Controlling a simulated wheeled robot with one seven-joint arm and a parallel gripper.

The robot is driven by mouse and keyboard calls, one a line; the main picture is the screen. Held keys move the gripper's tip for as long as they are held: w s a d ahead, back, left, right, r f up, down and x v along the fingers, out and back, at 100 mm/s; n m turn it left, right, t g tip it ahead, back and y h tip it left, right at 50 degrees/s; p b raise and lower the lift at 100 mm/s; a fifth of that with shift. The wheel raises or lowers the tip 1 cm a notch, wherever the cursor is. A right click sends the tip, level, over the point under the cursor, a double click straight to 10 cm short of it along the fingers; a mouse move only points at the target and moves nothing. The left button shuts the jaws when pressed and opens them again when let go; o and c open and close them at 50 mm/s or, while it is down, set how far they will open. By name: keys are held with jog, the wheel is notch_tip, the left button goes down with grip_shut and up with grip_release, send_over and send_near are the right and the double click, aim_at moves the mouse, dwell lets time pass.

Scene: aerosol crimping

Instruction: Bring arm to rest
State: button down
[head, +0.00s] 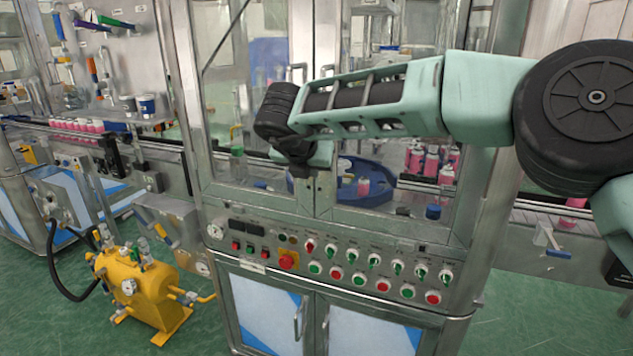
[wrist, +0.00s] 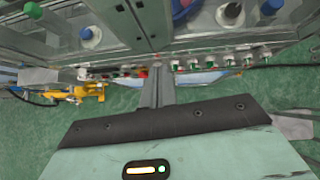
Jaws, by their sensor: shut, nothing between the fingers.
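My arm reaches in from the right in the head view and stretches left across the front of the steel-framed machine (head: 400,235). My gripper (head: 302,170) is at the arm's left end, in front of the machine's glass doors and above its control panel. It is small and dark there, partly merged with the wrist. In the wrist view my gripper (wrist: 156,88) shows beyond the pale green wrist housing, with its fingers together and nothing held. Whether it touches the door frame cannot be told.
The control panel (head: 330,267) has several coloured buttons and switches below the arm. A blue round tray (head: 376,197) and pink cans (head: 432,160) are behind the glass. A yellow tank (head: 140,292) stands at the lower left. Green floor is open at the lower right.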

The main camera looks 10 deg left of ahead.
jog(key=s+a+r+n+t+y, duration=0.3)
jog(key=s+r+n+y, duration=0.25)
jog(key=r+n, duration=0.55)
jog(key=s+f+n+g+y, duration=0.1)
jog(key=s+n+g+y, duration=0.25)
jog(key=s+n, duration=0.55)
jog(key=s+d+f+n+g+h, duration=0.2)
jog(key=s+d+f+n, duration=0.3)
jog(key=s+d+n, duration=0.3)
jog(key=s+d+f+n+g+h, duration=0.3)
jog(key=s+d+f+n, duration=0.3)
jog(key=d, duration=0.9)
jog(key=s+d+f+n+g+h, duration=0.3)
jog(key=s+d+f+n, duration=0.3)
jog(key=s+d+n, duration=0.3)
jog(key=d, duration=0.2)
jog(key=shift+s+d+f+n, duration=0.15)
jog(key=shift+s+d+n, duration=0.15)
jog(key=shift+n, duration=0.1)
jog(key=shift+g, duration=0.25)
